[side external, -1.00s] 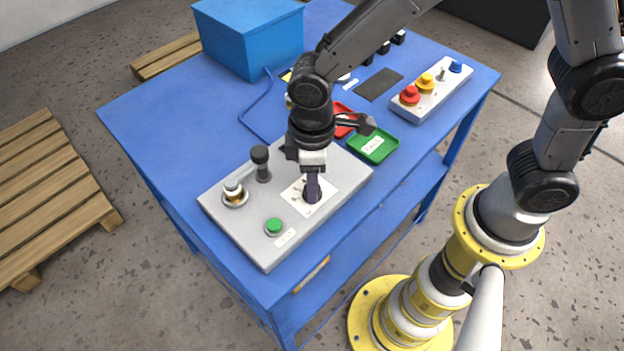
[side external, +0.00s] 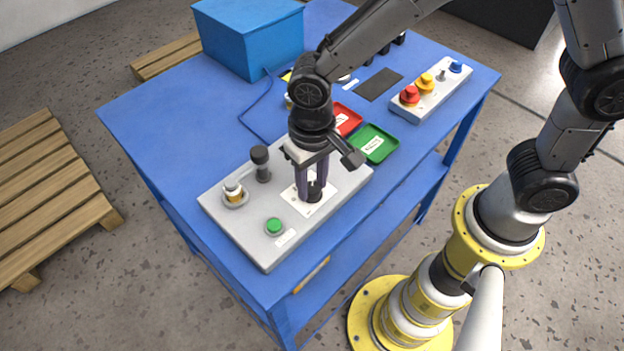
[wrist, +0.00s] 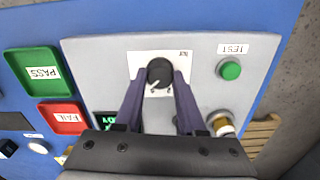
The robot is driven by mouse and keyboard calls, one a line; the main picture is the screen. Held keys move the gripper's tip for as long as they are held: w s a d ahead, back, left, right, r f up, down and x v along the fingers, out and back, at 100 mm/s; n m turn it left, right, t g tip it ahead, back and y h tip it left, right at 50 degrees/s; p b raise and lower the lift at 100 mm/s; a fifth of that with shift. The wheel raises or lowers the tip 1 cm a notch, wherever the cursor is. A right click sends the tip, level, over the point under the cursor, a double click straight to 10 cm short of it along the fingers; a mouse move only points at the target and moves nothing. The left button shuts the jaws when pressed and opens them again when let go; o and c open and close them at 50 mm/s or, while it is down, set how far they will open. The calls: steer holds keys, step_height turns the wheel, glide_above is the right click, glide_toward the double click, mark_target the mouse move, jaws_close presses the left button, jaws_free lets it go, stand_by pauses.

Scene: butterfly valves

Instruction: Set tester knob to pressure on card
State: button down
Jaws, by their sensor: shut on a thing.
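The tester is a grey box (side external: 240,225) on the blue table. Its black knob (wrist: 160,72) stands on a white dial plate (wrist: 137,62), whose small markings are too small to read. My gripper (wrist: 160,76) points down over the dial, its two purple fingers shut on the knob. The knob also shows between the fingertips in the side view (side external: 314,194). A lit green display (wrist: 108,121) on the tester is partly hidden by a finger and the gripper body. I cannot make out a card with a readable pressure.
A green button (wrist: 230,70) labelled TEST, a brass fitting (side external: 235,193) and a black post (side external: 260,163) stand on the tester. A green PASS tray (side external: 375,144) and a red FAIL tray (side external: 344,120) lie beyond it. A button box (side external: 432,90) and a blue bin (side external: 250,38) sit farther back.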

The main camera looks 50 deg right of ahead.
mark_target(312, 186)
steer(key=shift+w+r+m, duration=0.1)
steer(key=shift+r+m, duration=0.05)
steer(key=shift+m, duration=0.95)
steer(key=c, duration=0.5)
jaws_free()
step_height(312, 186, up, 14)
steer(key=shift+d, duration=0.1)
